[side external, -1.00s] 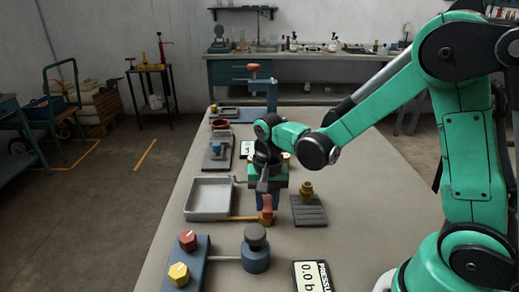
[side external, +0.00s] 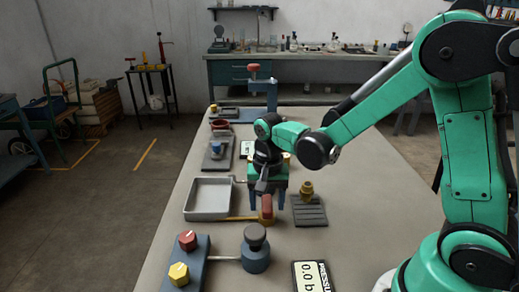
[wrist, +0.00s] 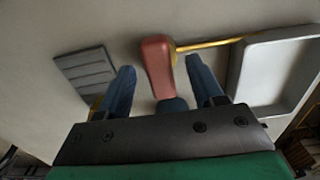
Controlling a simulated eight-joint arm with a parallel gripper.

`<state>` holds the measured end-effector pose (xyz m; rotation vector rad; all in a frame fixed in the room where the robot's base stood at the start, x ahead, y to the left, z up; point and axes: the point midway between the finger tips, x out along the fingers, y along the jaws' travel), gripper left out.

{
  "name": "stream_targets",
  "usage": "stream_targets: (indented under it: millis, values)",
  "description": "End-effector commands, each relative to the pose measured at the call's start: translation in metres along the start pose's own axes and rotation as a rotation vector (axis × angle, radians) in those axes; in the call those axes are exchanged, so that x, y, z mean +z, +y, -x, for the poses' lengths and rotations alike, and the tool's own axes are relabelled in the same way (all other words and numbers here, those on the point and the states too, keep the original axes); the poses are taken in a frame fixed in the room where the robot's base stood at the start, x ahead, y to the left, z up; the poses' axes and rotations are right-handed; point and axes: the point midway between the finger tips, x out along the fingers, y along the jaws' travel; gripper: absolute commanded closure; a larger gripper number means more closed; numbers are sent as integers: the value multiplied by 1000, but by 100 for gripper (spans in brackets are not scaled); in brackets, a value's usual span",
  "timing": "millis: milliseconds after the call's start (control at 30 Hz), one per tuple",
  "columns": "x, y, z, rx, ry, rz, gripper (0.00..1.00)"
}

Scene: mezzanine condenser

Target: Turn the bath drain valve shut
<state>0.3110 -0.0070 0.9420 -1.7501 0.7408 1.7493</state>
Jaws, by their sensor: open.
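The drain valve has a red handle (side external: 267,207) on a yellow pipe (side external: 241,218) beside the grey bath tray (side external: 190,216). In the wrist view the red handle (wrist: 157,66) lies lengthwise between my fingers, with a blue-grey part below it. The yellow pipe (wrist: 210,43) runs right to the tray (wrist: 238,75). My gripper (side external: 267,203) points down at the handle; its open blue fingers (wrist: 162,70) stand one on each side, with gaps showing. I cannot tell how deep they reach around the handle.
A ribbed grey plate with a brass fitting (side external: 307,190) stands close on the right. In front are a blue block with red and yellow knobs (side external: 188,241), a dark-capped blue cylinder (side external: 256,250) and a pressure display (side external: 314,277).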

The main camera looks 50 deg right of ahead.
Motion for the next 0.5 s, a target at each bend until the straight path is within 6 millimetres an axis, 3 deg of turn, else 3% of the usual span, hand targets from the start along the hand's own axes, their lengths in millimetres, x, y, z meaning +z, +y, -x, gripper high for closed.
stream_targets:
  millis: [500]
  values:
    - [0,0,53,0,0,0,39]
